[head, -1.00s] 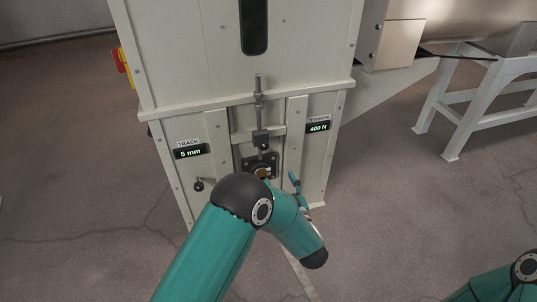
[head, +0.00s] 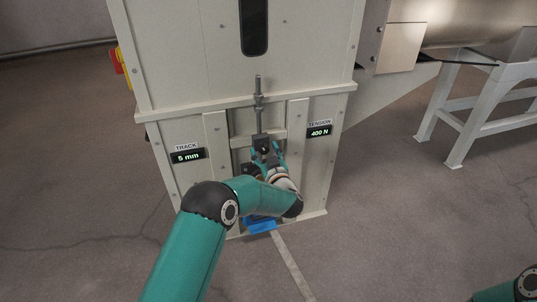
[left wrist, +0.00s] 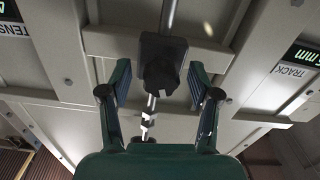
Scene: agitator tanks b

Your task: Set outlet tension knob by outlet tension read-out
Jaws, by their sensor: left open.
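The tension read-out (head: 319,131) on the right of the cabinet front shows 400 N in the head view; its edge also shows in the left wrist view (left wrist: 14,30). A dark knob (left wrist: 162,76) sits on a black block (left wrist: 152,46) on a vertical threaded rod (head: 258,92). My left gripper (left wrist: 160,80) is open, with one finger on each side of the knob and visible gaps to it. In the head view my left gripper (head: 265,156) is at the block and partly hides the knob. My right gripper is out of view.
The track read-out (head: 187,156) at the left shows 5 mm. Upright rails (head: 297,140) flank the rod. A blue object (head: 260,226) lies low at the cabinet's foot, partly behind my arm. A white stand (head: 462,140) is at the right. The floor is clear.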

